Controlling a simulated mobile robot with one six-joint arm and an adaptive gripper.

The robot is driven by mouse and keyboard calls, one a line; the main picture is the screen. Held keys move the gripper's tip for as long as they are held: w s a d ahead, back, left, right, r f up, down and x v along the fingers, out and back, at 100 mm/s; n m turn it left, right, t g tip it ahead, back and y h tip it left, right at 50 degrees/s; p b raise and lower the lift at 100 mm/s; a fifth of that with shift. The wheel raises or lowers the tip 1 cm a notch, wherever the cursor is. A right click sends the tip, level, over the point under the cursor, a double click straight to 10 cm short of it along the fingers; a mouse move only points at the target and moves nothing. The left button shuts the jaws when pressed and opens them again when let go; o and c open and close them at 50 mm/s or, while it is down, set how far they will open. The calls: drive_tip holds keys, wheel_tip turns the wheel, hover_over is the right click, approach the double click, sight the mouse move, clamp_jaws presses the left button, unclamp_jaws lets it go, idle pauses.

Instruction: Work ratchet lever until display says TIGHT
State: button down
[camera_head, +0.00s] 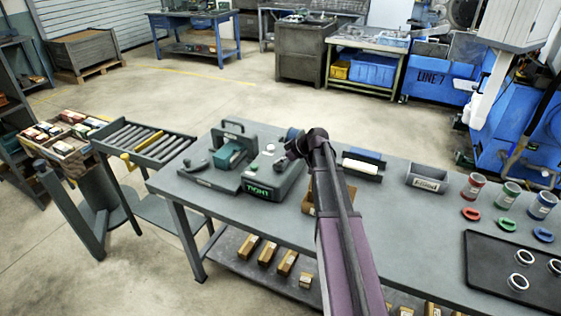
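The grinder fixture (215,178) sits on the left part of the workbench. It has a dark base, a teal block (229,153) under an arched handle and a small lever-like part with a knob at its left. I cannot tell for sure which part is the ratchet lever. The display (257,192) on the front of the green-grey box (279,183) shows green letters that read TIGHT. My arm rises from the bottom of the view, and its wrist end is just right of the box. My gripper's fingers cannot be made out there, so its state and any contact are unclear.
A roller conveyor (150,142) stands left of the workbench (395,228). Right of my arm are a grey bin (426,177), red, green and blue cups with matching rings, and a black tray (490,283) with several metal rings. Small boxes lie on the lower shelf.

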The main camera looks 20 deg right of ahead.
drive_tip(key=shift+s+d+f, duration=0.15)
drive_tip(key=shift+s, duration=0.05)
drive_tip(key=shift+r, duration=0.2)
wheel_tip(320, 180, up, 4)
drive_tip(key=p, duration=0.4)
drive_tip(key=shift+w+r+p, duration=0.15)
drive_tip(key=shift+r+p, duration=0.05)
drive_tip(key=shift+p, duration=0.15)
drive_tip(key=p+v, duration=0.6)
drive_tip(key=v, duration=0.3)
drive_tip(key=shift+s+p, duration=0.3)
drive_tip(key=shift+s, duration=0.1)
drive_tip(key=shift+r, duration=0.1)
idle(1.6)
drive_tip(key=s+a+f+m+g+h, duration=0.3)
drive_tip(key=s+a+m, duration=0.1)
drive_tip(key=s+a, duration=0.4)
drive_tip(key=s+a+f+m+g+h+b, duration=0.1)
drive_tip(key=s+a+f+m+g+h, duration=0.2)
drive_tip(key=s+a, duration=0.6)
drive_tip(key=s+f+m, duration=0.1)
drive_tip(key=s, duration=0.2)
drive_tip(key=shift+s+a+m+h, duration=0.2)
drive_tip(key=shift+s+m+h, duration=0.2)
